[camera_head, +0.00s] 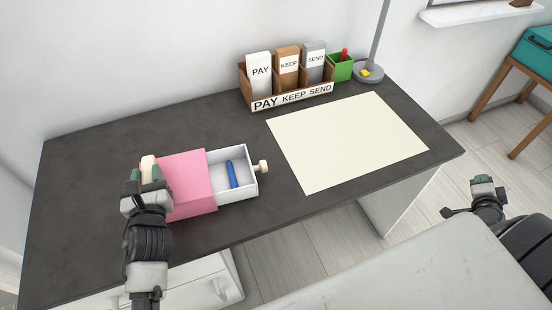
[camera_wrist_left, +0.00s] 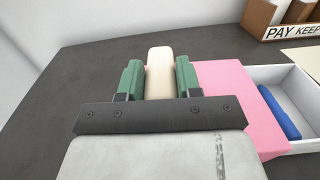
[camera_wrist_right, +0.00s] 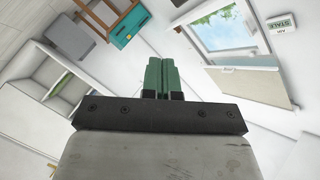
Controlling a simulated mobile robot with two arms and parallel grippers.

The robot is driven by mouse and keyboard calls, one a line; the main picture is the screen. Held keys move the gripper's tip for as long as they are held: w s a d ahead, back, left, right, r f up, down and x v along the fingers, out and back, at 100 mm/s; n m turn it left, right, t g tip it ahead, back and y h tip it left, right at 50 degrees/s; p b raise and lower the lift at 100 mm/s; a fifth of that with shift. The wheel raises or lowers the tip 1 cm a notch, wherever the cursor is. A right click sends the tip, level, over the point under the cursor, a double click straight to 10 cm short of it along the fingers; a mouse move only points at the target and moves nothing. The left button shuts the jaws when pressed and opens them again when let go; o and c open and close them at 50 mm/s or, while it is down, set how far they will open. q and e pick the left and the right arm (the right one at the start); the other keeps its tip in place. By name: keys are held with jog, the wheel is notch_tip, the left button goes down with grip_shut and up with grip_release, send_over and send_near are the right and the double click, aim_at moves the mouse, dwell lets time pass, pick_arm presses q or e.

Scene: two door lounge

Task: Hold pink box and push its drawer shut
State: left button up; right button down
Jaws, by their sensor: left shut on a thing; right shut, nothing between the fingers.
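The pink box (camera_head: 187,184) lies on the dark desk at the left. Its white drawer (camera_head: 244,188) sticks out to the right, with a blue object (camera_head: 232,175) inside and a cream knob (camera_head: 263,166) on its front. My left gripper (camera_head: 148,172) is at the box's left end, shut on a cream handle (camera_wrist_left: 160,73) beside the pink box (camera_wrist_left: 235,90). The left wrist view also shows the open drawer (camera_wrist_left: 292,80) with the blue object. My right gripper (camera_head: 487,187) is shut and empty, off the desk at the right; its closed fingers show in the right wrist view (camera_wrist_right: 161,76).
A wooden sorter (camera_head: 290,92) labelled PAY, KEEP, SEND stands at the back of the desk (camera_head: 100,140), with a green cup (camera_head: 340,68) and a lamp base (camera_head: 368,72) beside it. A cream sheet (camera_head: 345,140) covers the right part.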

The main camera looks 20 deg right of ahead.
jog(key=w+a+r+n+t+y, duration=0.1)
jog(key=w+r, duration=0.1)
jog(key=w, duration=0.2)
jog(key=w+a+r+n+t+y, duration=0.1)
jog(key=w+a+r+n, duration=0.1)
jog(key=w, duration=0.3)
jog(key=w+a+r+n+t+y, duration=0.1)
jog(key=w+a+r+y, duration=0.1)
jog(key=w, duration=0.3)
jog(key=shift+w+r+n+t, duration=0.1)
jog(key=shift+r+n+t, duration=0.05)
jog(key=shift+n+t, duration=0.2)
jog(key=w+a+r+n+g+y, duration=0.1)
jog(key=w+a+n+y, duration=0.3)
jog(key=w+a+y, duration=0.55)
jog(key=w+a+r+n+g+y, duration=0.2)
jog(key=w+a+n+y, duration=0.3)
jog(key=a, duration=0.7)
jog(key=s+a+n+g+y, duration=0.3)
jog(key=a+n+g, duration=0.2)
jog(key=a+g, duration=0.65)
jog(key=shift+t+h, duration=0.25)
jog(key=shift+t, duration=0.35)
jog(key=x, duration=1.1)
jog(key=shift+s+a+r, duration=0.1)
jog(key=shift+a+r, duration=0.15)
jog(key=shift+r, duration=0.1)
jog(key=shift+a, duration=1.25)
jog(key=shift+w+a, duration=0.2)
jog(key=shift+a, duration=0.45)
